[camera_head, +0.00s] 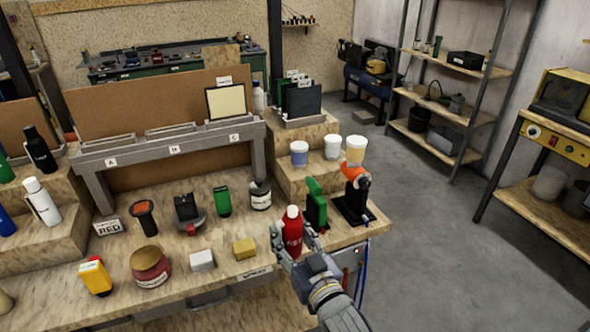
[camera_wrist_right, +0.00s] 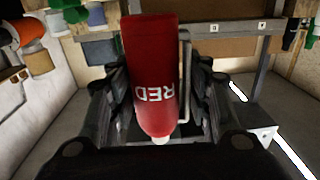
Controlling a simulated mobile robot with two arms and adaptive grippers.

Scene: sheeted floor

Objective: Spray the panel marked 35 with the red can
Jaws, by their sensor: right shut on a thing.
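My right gripper (camera_head: 295,245) is shut on the red can (camera_head: 293,228), which stands about upright at the bench's front right. I cannot tell whether it touches the bench top. In the right wrist view, the can (camera_wrist_right: 150,65) reads "RED" and sits between the fingers. A cream panel (camera_head: 226,102) stands on the grey rack (camera_head: 180,147) above the C mark, with a small label on top too small to read. Several dark panels (camera_head: 302,99) stand in a holder to its right, also with unreadable labels. My left gripper is not in view.
A green tool (camera_head: 316,205) and an orange-and-black tool (camera_head: 354,187) stand just right of the can. Open floor lies right.

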